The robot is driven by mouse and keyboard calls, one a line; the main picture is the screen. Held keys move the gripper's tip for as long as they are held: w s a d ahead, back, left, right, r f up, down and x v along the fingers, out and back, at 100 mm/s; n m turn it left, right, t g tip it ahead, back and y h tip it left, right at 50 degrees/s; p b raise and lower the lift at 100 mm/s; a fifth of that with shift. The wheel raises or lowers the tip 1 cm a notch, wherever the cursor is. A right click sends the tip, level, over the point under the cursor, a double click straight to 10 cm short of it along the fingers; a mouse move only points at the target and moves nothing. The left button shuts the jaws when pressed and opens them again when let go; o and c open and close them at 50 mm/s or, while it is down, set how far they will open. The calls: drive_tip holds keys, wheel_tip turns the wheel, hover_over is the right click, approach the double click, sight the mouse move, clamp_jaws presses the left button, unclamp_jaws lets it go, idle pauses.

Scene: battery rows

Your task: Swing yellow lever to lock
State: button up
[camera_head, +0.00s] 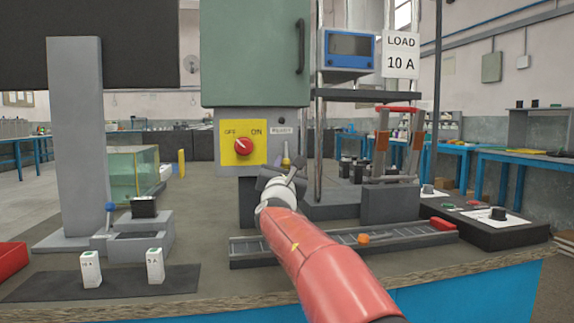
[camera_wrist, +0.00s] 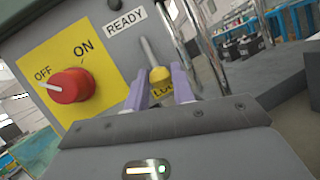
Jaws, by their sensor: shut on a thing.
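The yellow lever (camera_wrist: 160,77) is a silver rod with a yellow end, on the grey panel right of the red knob. In the wrist view it hangs tilted, with the yellow end low. A yellow label, partly hidden, shows just below it. My gripper (camera_wrist: 161,82) has its two purple fingers on either side of the yellow end and is shut on it. In the head view my gripper (camera_head: 284,180) is at the panel's lower right, and the lever (camera_head: 286,154) shows just above it.
A red knob (camera_wrist: 68,86) on a yellow OFF/ON plate sits left of the lever, its white mark toward OFF. A READY label (camera_wrist: 127,20) is above. Metal posts (camera_head: 318,130) stand close on the right. A green cabinet (camera_head: 250,55) overhangs the panel.

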drive_tip(key=a+m+g+h+p, duration=0.1)
drive_tip(key=m+p, duration=0.1)
drive_tip(key=a+r+m+g+h+p, duration=0.1)
drive_tip(key=m+p, duration=0.1)
drive_tip(key=m, duration=0.1)
drive_tip(key=s+a+r+m+h+p, duration=0.1)
drive_tip(key=m+p, duration=0.1)
drive_tip(key=m, duration=0.1)
drive_tip(key=shift+g, duration=0.4)
drive_tip(key=m+g+p, duration=0.1)
drive_tip(key=a+r+m+p, duration=0.1)
drive_tip(key=m+p, duration=0.1)
drive_tip(key=shift+s+r+g, duration=0.1)
drive_tip(key=shift+r+g, duration=0.05)
drive_tip(key=shift+g, duration=0.25)
drive_tip(key=shift+a+r+m+g+p, duration=0.15)
drive_tip(key=shift+r+m+g+p, duration=0.1)
drive_tip(key=shift+m+p, duration=0.45)
drive_tip(key=shift+a+r+m+g+p, duration=0.1)
drive_tip(key=shift+r+m+g+p, duration=0.15)
drive_tip(key=shift+m+p, duration=0.4)
drive_tip(key=shift+s+y, duration=0.1)
drive_tip(key=shift+y, duration=0.2)
drive_tip(key=o, duration=1)
